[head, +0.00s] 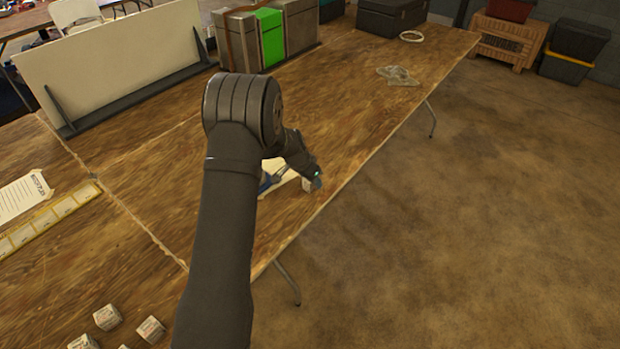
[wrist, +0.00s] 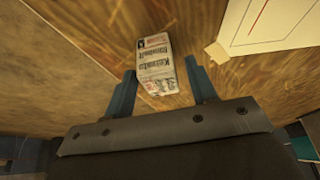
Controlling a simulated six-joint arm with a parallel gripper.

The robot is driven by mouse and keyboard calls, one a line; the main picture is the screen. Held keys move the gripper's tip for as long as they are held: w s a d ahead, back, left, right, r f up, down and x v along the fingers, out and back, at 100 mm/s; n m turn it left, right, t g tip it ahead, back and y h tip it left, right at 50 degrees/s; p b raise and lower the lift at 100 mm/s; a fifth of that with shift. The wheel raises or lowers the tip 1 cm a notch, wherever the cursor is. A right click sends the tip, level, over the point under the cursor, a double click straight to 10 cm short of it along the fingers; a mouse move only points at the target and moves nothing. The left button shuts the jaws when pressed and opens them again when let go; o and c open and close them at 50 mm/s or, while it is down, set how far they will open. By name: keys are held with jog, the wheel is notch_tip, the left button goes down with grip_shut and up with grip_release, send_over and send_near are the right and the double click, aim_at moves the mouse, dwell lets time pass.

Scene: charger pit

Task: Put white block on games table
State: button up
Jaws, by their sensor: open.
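A white block (wrist: 158,66) with dark and red print sits on the brown wooden table. In the wrist view it is between the two blue fingertips of my gripper (wrist: 160,72). The fingers are open, and I cannot tell whether either touches it. In the head view the white block (head: 307,186) is near the table's right edge, partly hidden by my gripper (head: 314,181). Several similar white blocks (head: 107,317) sit at the bottom left on the near tabletop. Which tabletop is the games table is not clear from the frames.
A white sheet (wrist: 262,27) lies beside the block, mostly hidden by my arm in the head view. A white panel (head: 120,65), a green case (head: 269,37) and a clear crumpled item (head: 397,76) are farther back. Open floor lies right.

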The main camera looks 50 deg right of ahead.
jog(key=v, duration=1.6)
jog(key=shift+a+r, duration=0.15)
jog(key=shift+r, duration=0.2)
jog(key=shift+o, duration=0.5)
jog(key=shift+a+r, duration=0.15)
jog(key=shift+r, duration=0.1)
jog(key=shift+a+f+h, duration=2.3)
jog(key=shift+a+f, duration=0.05)
jog(key=shift+f, duration=0.6)
jog(key=x, duration=1.1)
jog(key=shift+s+d+f, duration=0.1)
jog(key=shift+d+f, duration=0.1)
jog(key=shift+d+r+x, duration=0.1)
jog(key=shift+x, duration=0.85)
jog(key=shift+d+r+x, duration=0.15)
jog(key=shift+x, duration=0.8)
jog(key=shift+d+r+x, duration=0.1)
jog(key=shift+x, duration=0.85)
